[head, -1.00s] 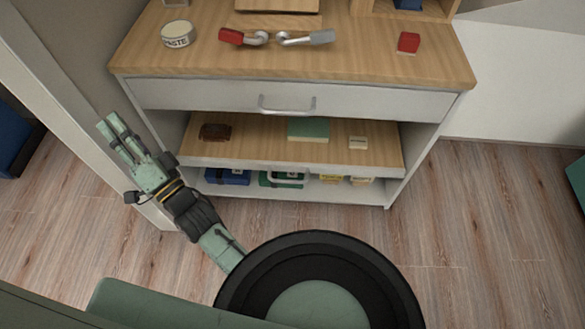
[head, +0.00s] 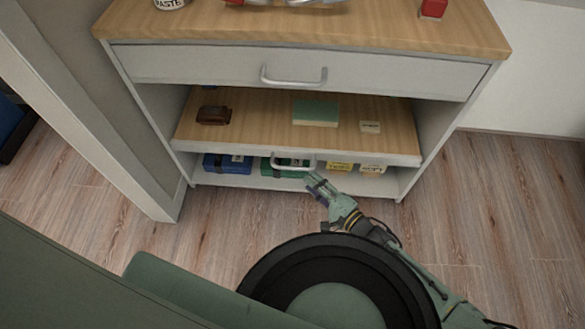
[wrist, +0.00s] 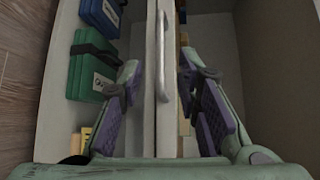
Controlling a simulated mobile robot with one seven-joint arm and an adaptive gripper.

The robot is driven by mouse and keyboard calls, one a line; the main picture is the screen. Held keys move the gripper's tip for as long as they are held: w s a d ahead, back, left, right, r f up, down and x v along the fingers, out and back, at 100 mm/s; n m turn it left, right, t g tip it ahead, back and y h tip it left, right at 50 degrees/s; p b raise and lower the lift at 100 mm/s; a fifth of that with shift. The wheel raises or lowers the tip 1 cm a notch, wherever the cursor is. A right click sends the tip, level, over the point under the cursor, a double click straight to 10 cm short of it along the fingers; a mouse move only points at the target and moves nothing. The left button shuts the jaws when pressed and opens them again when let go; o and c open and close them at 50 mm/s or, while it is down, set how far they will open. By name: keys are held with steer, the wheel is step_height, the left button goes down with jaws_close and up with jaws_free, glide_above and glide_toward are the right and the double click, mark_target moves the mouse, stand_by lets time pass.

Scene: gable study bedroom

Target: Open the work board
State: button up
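The work board (head: 255,130) is the wooden pull-out shelf below the drawer, with a pale front edge and a metal bar handle (head: 291,169). My gripper (head: 313,181) is at the right end of this handle in the head view. In the wrist view, my gripper (wrist: 160,82) is open, with one finger on each side of the board's white front edge (wrist: 166,130). The handle (wrist: 161,42) runs between and ahead of the fingertips. I see no finger closed on it.
A blue case (head: 226,163), a green case and yellow boxes (head: 339,166) are below. The drawer (head: 200,66) above is shut. Floor is clear on the right.

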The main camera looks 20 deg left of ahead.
mark_target(293, 168)
steer(key=x, duration=0.9)
steer(key=shift+b, duration=0.3)
steer(key=shift+c, duration=0.2)
jaws_close()
